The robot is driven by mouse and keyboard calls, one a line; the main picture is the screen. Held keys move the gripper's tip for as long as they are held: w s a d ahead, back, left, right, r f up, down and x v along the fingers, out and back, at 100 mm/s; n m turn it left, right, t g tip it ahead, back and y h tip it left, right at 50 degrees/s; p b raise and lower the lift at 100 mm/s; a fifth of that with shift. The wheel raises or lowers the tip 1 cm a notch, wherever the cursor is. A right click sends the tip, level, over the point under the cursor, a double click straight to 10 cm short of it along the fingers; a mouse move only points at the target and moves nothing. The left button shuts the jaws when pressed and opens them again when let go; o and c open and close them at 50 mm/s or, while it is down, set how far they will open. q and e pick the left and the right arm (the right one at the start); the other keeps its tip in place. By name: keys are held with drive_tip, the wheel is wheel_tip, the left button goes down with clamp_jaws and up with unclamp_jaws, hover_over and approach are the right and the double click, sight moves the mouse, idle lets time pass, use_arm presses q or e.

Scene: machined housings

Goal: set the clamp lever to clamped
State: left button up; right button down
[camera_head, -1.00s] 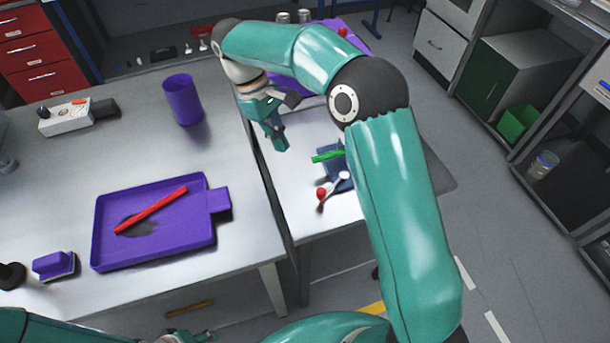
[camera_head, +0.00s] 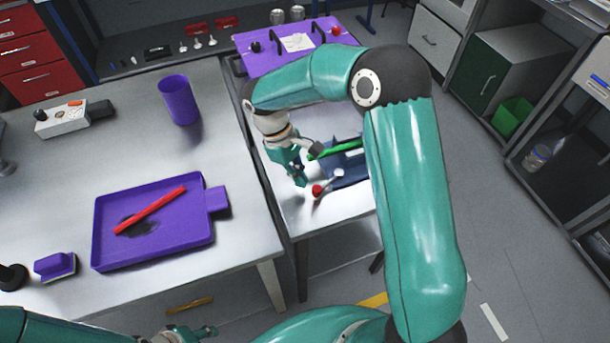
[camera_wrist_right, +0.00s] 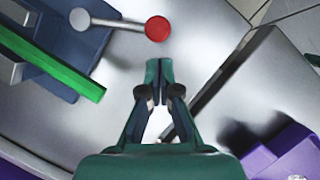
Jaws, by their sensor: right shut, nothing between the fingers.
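The clamp lever (camera_head: 328,183) is a grey metal arm with a red ball knob (camera_head: 317,190) at its end. It sits on a dark blue fixture (camera_head: 349,170) on the right-hand metal table. In the right wrist view the lever (camera_wrist_right: 116,23) runs from its round pivot to the red knob (camera_wrist_right: 158,29), just beyond the fingertips. My right gripper (camera_head: 301,181) is shut and empty, close to the knob with a small gap visible in the wrist view (camera_wrist_right: 159,64). My left gripper (camera_head: 205,331) is at the bottom edge; its fingers are too small to read.
A green bar (camera_head: 338,149) lies across the fixture beside the lever. A purple panel (camera_head: 265,62) with black handles is behind. The left table holds a purple tray (camera_head: 205,241) with a red bar (camera_head: 150,210) and a purple cup (camera_head: 178,100). A gap separates the tables.

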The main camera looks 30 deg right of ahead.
drive_tip(key=shift+s+d, duration=0.3)
drive_tip(key=shift+s, duration=0.3)
drive_tip(key=shift+s, duration=0.1)
